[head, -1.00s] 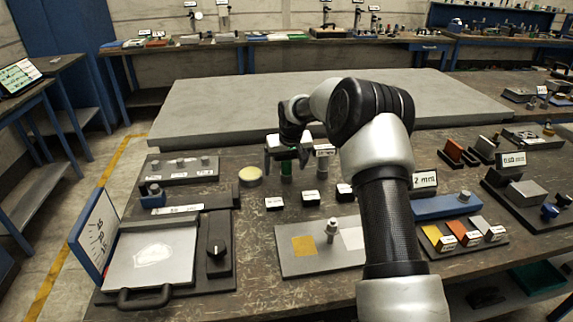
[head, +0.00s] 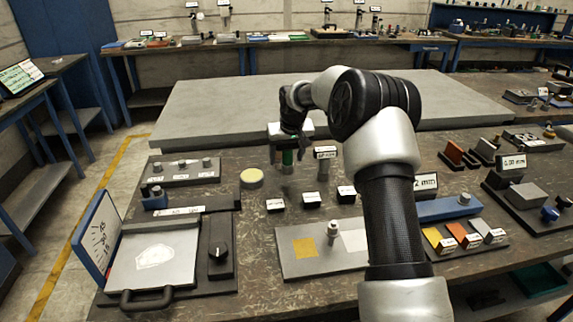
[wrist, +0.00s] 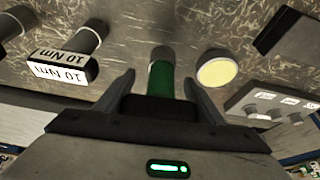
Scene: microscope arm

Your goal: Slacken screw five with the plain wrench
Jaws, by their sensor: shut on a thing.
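A green-banded upright tool (head: 287,157), which looks like the plain wrench, is at my gripper (head: 289,145) over the middle of the bench. In the wrist view the green tool (wrist: 161,80) with its grey end lies between the two fingers of my gripper (wrist: 160,84). My gripper is shut on it; the contact itself is hard to see. A second upright tool with a white tag (head: 325,155) stands just to the right; its tag reads 10 Nm in the wrist view (wrist: 62,66). Small screws stand in a dark strip (head: 183,172) at left; I cannot tell which is screw five.
A pale yellow disc (head: 251,178) lies left of the gripper. Several small labelled blocks (head: 311,200) stand in front. A raised grey slab (head: 230,105) lies behind.

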